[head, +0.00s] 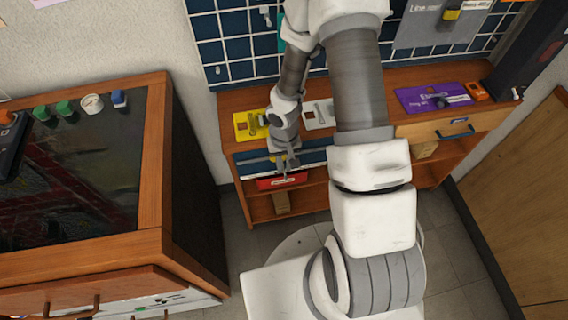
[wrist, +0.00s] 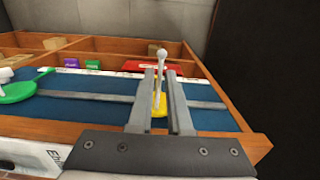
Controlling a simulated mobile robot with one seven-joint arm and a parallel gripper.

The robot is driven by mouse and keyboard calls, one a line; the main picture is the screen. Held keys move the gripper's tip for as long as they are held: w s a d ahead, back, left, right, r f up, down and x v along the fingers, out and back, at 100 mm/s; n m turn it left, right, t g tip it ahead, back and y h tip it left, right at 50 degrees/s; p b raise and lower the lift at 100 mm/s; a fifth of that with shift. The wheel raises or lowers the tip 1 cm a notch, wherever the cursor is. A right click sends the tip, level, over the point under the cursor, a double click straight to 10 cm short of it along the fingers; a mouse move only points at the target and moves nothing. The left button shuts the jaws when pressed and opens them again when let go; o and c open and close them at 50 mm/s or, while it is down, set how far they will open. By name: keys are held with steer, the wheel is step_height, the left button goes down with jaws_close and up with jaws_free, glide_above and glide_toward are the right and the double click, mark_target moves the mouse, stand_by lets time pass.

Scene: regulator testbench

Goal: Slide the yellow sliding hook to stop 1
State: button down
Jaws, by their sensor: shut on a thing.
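The yellow sliding hook (wrist: 159,105) sits on a grey rail (wrist: 90,96) that runs across a blue strip in the wrist view. A pale upright post with a round tip rises from the hook. My gripper (wrist: 160,76) has its two fingers on either side of this post and is shut on the hook. In the head view my gripper (head: 284,166) is at the front of the shelf unit, and the hook is mostly hidden by it. I cannot tell which stop marking is stop 1.
A green hook (wrist: 18,92) sits on the same rail at the left. A red plate (wrist: 147,67) lies beyond the rail, near the gripper. Small green (wrist: 92,64) and purple (wrist: 71,63) items stand behind the strip. A dark-topped wooden cabinet (head: 152,140) stands at the left.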

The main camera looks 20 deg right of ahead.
stand_by(0.5)
steer(key=a+b, duration=0.2)
steer(key=a, duration=0.7)
steer(key=shift+w+b, duration=0.4)
steer(key=c, duration=0.8)
jaws_free()
steer(key=shift+c, duration=0.2)
step_height(320, 180, up, 18)
steer(key=p, duration=0.4)
steer(key=shift+f, duration=0.25)
